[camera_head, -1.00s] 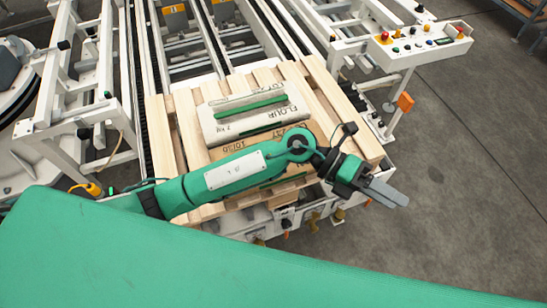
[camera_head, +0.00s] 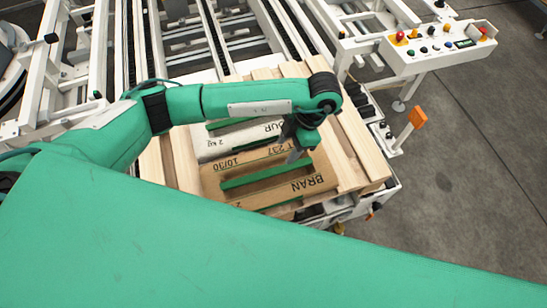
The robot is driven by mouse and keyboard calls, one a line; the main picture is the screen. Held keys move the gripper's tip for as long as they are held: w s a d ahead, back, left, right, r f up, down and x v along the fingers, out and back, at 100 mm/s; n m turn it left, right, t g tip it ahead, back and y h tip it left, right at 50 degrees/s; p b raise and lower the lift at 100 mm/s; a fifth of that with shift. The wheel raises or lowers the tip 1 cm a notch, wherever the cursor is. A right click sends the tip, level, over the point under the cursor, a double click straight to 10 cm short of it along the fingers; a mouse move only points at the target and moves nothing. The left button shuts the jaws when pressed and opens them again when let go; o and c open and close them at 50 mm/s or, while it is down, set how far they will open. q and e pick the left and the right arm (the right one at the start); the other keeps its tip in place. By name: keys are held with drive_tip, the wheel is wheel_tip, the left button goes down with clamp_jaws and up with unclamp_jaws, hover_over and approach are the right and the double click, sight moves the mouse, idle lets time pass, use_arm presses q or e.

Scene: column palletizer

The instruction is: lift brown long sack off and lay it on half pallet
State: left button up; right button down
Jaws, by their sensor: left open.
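The brown long sack (camera_head: 225,187), printed BRAN with a green stripe, lies flat on a wooden slatted pallet (camera_head: 352,150). I cannot tell whether this is the half pallet. A white flour sack (camera_head: 210,146) lies just behind the brown one, partly hidden by my left arm. My left gripper (camera_head: 294,156) is open and points down over the far right part of the brown sack. I cannot tell whether its fingers touch the sack. My right gripper is not in view.
The pallet sits at the end of a white conveyor frame (camera_head: 205,45). A control box with buttons (camera_head: 440,45) stands at the upper right, with an orange part (camera_head: 417,117) below it. Grey floor (camera_head: 470,190) on the right is clear.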

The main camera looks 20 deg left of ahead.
use_arm(q)
drive_tip(key=p, duration=0.2)
hover_over(268, 172)
drive_tip(key=w+d, duration=0.1)
drive_tip(key=d, duration=0.1)
drive_tip(key=f, duration=0.6)
drive_tip(key=shift+w+d, duration=0.1)
drive_tip(key=shift+w, duration=0.1)
drive_tip(key=p+x, duration=0.1)
drive_tip(key=x, duration=0.1)
drive_tip(key=shift+s+f, duration=0.1)
drive_tip(key=shift+f, duration=0.2)
drive_tip(key=p+x, duration=0.1)
drive_tip(key=x, duration=0.2)
drive_tip(key=shift+f+p, duration=0.25)
drive_tip(key=shift+p, duration=0.05)
drive_tip(key=shift+f, duration=0.3)
clamp_jaws()
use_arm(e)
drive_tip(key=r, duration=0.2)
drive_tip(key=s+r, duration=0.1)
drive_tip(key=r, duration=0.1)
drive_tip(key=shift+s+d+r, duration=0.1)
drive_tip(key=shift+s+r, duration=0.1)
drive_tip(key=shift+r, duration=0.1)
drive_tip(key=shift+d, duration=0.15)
